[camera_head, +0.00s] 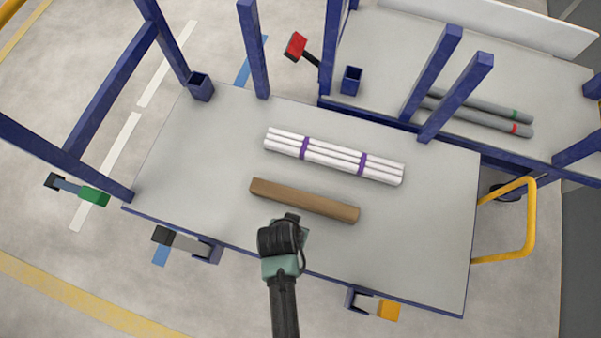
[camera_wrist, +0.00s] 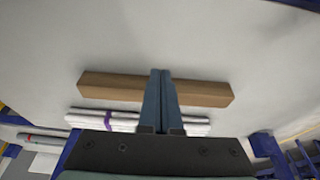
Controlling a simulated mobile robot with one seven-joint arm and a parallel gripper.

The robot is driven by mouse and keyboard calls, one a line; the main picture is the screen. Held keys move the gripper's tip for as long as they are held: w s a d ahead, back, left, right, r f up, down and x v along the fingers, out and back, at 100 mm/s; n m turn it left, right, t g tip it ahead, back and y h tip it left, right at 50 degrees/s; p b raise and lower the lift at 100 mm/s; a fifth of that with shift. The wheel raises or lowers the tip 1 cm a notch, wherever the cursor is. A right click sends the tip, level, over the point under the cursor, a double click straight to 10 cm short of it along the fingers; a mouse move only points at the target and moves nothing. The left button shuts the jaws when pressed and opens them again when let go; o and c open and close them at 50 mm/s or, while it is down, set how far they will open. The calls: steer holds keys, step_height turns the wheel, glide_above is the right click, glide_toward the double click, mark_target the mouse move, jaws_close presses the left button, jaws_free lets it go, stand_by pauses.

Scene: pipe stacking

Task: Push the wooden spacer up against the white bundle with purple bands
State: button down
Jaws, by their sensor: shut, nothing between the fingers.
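The wooden spacer (camera_head: 304,200) is a long brown block lying flat on the grey tabletop. The white bundle (camera_head: 333,154) of pipes with purple bands lies behind it, roughly parallel, with a clear gap between them. My gripper (camera_wrist: 161,72) is shut and empty. Contact with the spacer cannot be told.
The grey table (camera_head: 420,210) has blue posts at its back edge and free room around both items. A second rack behind holds grey pipes (camera_head: 478,122). A yellow handle (camera_head: 530,220) is at the right. A red-headed tool (camera_head: 296,46) hangs behind.

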mark_target(304, 201)
steer(key=b+x, duration=0.1)
steer(key=x, duration=0.3)
steer(key=shift+f, duration=0.2)
steer(key=w, duration=0.1)
steer(key=w+d, duration=0.1)
steer(key=shift+w+r, duration=0.1)
steer(key=shift+w, duration=0.2)
steer(key=shift+w+d+b, duration=0.2)
steer(key=shift+w+b, duration=0.15)
steer(key=shift+w, duration=0.35)
steer(key=w+d+b, duration=0.1)
steer(key=w, duration=0.2)
steer(key=w+d+b, duration=0.1)
steer(key=w, duration=0.2)
steer(key=w+d+b, duration=0.1)
steer(key=w, duration=0.3)
steer(key=shift+w+d+b, duration=0.1)
steer(key=shift+d+b, duration=0.05)
steer(key=shift+b, duration=0.2)
steer(key=shift+r, duration=0.1)
